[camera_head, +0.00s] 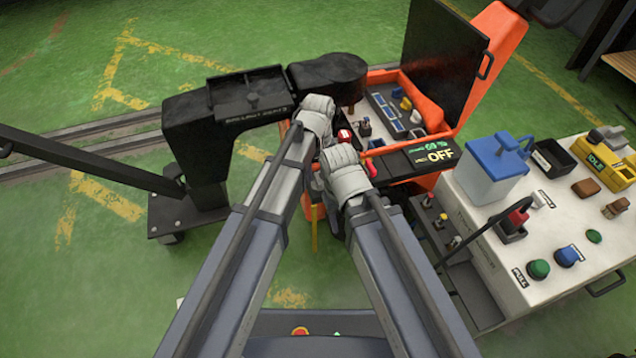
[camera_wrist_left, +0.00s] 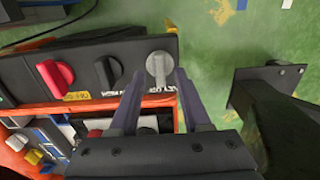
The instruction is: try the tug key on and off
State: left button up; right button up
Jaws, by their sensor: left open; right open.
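A grey key-like knob (camera_wrist_left: 159,66) stands on the black control panel (camera_wrist_left: 130,52) in the left wrist view; I take it for the tug key. My left gripper (camera_wrist_left: 159,76) is open, with one finger on either side of the knob's lower part. I cannot tell whether they touch it. In the head view the left gripper (camera_head: 316,112) is by the orange tug, its fingertips hidden. My right gripper (camera_head: 346,174) is open just below it, beside the panel.
A black knob (camera_wrist_left: 108,70) and a red knob (camera_wrist_left: 54,74) share the panel. An open orange box (camera_head: 440,108) with small parts lies behind. A black arm-shaped post (camera_head: 195,130) stands left. A white table (camera_head: 478,206) with a blue container (camera_head: 497,158) stands right.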

pick_arm(q)
notch_tip(320, 180, down, 2)
jog(key=shift+f+b, duration=0.15)
jog(key=shift+b, duration=0.5)
grip_shut()
